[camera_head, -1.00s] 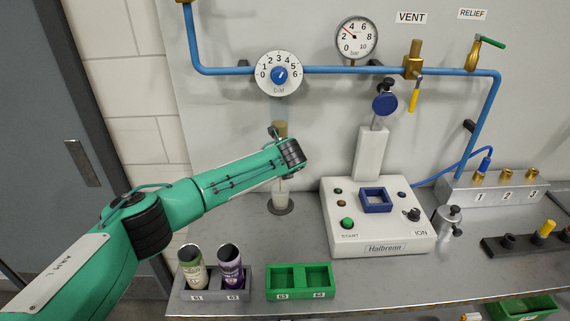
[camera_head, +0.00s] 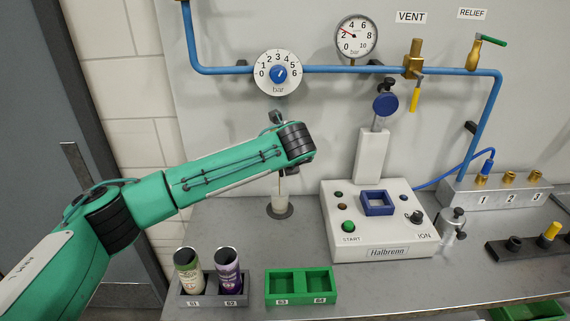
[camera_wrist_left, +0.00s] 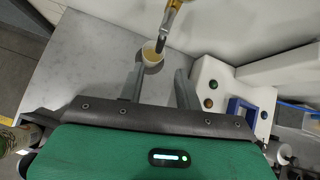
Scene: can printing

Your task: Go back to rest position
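My left arm reaches in from the left over the bench in the head view, and its wrist hides the gripper there. In the left wrist view the two grey fingers of my left gripper (camera_wrist_left: 160,84) stand apart with nothing between them. My right gripper is not in view.
A rack with two cans (camera_head: 188,268) and an empty green holder (camera_head: 301,287) stand at the bench front. The white Halbrenn machine (camera_head: 380,225) is right of the cup. Blue pipes, a dial (camera_head: 278,73) and a gauge (camera_head: 357,37) are on the wall.

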